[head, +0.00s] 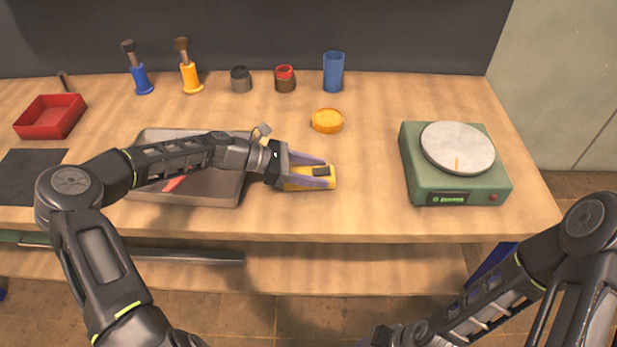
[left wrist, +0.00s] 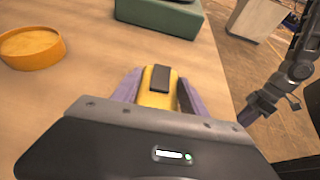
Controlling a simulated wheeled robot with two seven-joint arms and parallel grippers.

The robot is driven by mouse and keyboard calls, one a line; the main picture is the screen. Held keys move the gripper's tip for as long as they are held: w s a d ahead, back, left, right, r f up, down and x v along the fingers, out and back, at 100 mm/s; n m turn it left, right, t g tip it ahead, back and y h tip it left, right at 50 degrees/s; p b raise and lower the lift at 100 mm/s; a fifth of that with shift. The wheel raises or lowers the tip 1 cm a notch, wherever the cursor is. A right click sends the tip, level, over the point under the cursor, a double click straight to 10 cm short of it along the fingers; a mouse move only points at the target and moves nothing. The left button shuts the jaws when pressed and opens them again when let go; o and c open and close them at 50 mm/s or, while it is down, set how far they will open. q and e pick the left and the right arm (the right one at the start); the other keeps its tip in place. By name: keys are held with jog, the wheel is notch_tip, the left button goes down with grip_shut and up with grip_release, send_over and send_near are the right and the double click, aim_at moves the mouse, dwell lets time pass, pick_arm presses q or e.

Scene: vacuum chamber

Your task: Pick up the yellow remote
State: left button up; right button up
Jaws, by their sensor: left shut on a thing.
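The yellow remote (head: 325,182) has a dark patch on its top and is on or just above the wooden table, near the middle of the front part. My left gripper (head: 328,172) is shut on it, with one purple finger along each side. In the left wrist view the remote (left wrist: 158,84) shows between the two fingers of my left gripper (left wrist: 157,90); its near end is hidden by the gripper body. I cannot tell whether it touches the table. My right arm is at the lower right of the head view; its gripper's fingers are not clearly visible.
A grey metal tray (head: 225,190) lies under my left forearm. A round orange dish (head: 327,121) stands behind the remote, and a green scale (head: 455,185) to the right. A blue cup (head: 333,72) and several small items line the back. Bare table (head: 370,200) lies between remote and scale.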

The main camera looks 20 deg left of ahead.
aim_at(315, 171)
pick_arm(q)
grip_shut()
dwell(0.3)
notch_tip(315, 171, up, 10)
jog(key=shift+r+b, duration=0.1)
jog(key=shift+b, duration=0.25)
dwell(0.7)
